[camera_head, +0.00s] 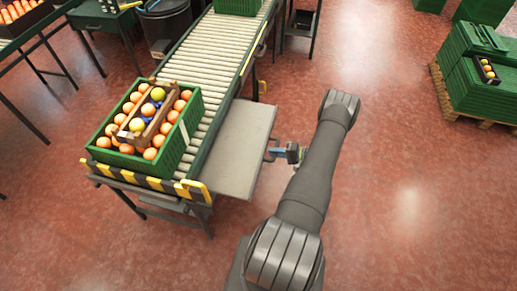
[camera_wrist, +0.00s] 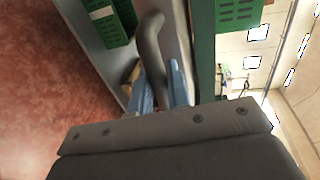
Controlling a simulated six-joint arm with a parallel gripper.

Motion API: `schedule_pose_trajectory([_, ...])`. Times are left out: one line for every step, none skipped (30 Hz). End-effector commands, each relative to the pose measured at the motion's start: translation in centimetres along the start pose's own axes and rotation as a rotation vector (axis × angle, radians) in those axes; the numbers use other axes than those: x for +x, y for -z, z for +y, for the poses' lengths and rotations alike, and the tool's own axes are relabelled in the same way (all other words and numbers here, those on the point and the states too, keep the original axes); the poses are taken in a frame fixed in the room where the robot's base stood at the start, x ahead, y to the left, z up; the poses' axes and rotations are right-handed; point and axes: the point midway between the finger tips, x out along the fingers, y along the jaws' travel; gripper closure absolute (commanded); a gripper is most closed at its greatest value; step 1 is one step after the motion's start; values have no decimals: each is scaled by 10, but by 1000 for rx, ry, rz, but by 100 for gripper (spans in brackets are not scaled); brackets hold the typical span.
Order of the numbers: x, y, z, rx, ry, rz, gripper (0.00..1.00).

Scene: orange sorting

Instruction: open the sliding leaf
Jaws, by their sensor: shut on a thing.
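The sliding leaf (camera_head: 238,150) is a flat grey panel at the right side of the roller conveyor, standing out from it to the right. A grey bar handle (camera_head: 269,147) is on its right edge. My gripper (camera_head: 277,153) is at this handle and shut on it. In the wrist view the curved dark handle (camera_wrist: 149,42) passes between the two bluish fingers of my gripper (camera_wrist: 161,84). The leaf's grey edge also shows in the wrist view (camera_wrist: 174,25). The exact contact of the fingers is partly hidden.
A green crate of oranges (camera_head: 184,144), with a small wooden tray (camera_head: 162,89) on top, sits on the conveyor's near end. Green crates (camera_head: 464,101) stand on a pallet at the right. A dark bin (camera_head: 164,25) is at the upper left. The red floor right of the leaf is clear.

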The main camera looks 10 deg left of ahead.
Motion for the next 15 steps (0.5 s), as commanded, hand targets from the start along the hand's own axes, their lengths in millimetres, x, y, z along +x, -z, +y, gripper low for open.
schedule_pose_trajectory([-10, 1, 2, 0, 0, 4, 100])
schedule_pose_trajectory([-15, 1, 3, 0, 0, 4, 100])
schedule_pose_trajectory([-20, 1, 4, 0, 0, 3, 100])
schedule_pose_trajectory([-24, 1, 5, -1, 0, 2, 100])
schedule_pose_trajectory([-27, 1, 6, -1, 0, 2, 100])
schedule_pose_trajectory([-31, 1, 6, -1, 0, 2, 100])
schedule_pose_trajectory([-33, 1, 7, -1, 0, 2, 100])
schedule_pose_trajectory([-35, 1, 7, -1, 0, 2, 100])
schedule_pose_trajectory([-36, 1, 7, -1, -1, 1, 100])
schedule_pose_trajectory([-38, 1, 8, -1, -1, 1, 100])
schedule_pose_trajectory([-38, 1, 8, -1, -1, 1, 100])
schedule_pose_trajectory([-39, 1, 8, -1, -1, 1, 100])
schedule_pose_trajectory([-40, 1, 8, -1, -1, 0, 100])
schedule_pose_trajectory([-40, 1, 8, -1, -1, 0, 100])
schedule_pose_trajectory([-40, 1, 8, -1, -1, 0, 100])
